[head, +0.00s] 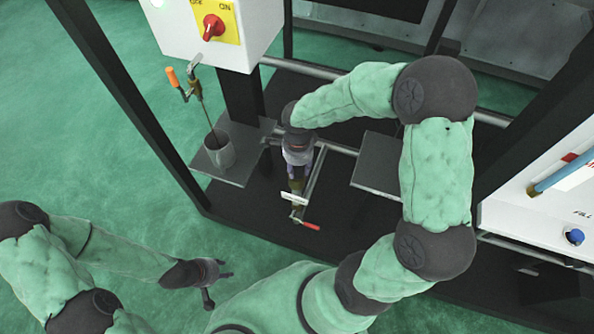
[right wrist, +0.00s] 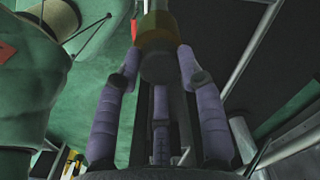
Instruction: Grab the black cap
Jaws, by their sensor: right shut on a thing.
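My right gripper (head: 297,186) reaches down from my right arm in the middle of the head view. In the right wrist view its purple fingers (right wrist: 158,80) close around a dark rounded cap (right wrist: 160,67), with a brass-yellow part (right wrist: 157,24) just beyond it. I take this dark piece to be the black cap; in the head view I cannot pick it out between the fingers. Beyond the fingertips, the head view shows a pale crosspiece (head: 295,196) and a red handle (head: 311,226). My left gripper (head: 221,284) is open and empty at the lower left.
A small grey shelf (head: 240,176) holds a grey cup (head: 219,153) with a ladle in it. Another grey plate (head: 379,162) lies right of my right gripper. Black frame posts (head: 126,105) and a white switch box (head: 240,50) stand around. Green floor is clear on the left.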

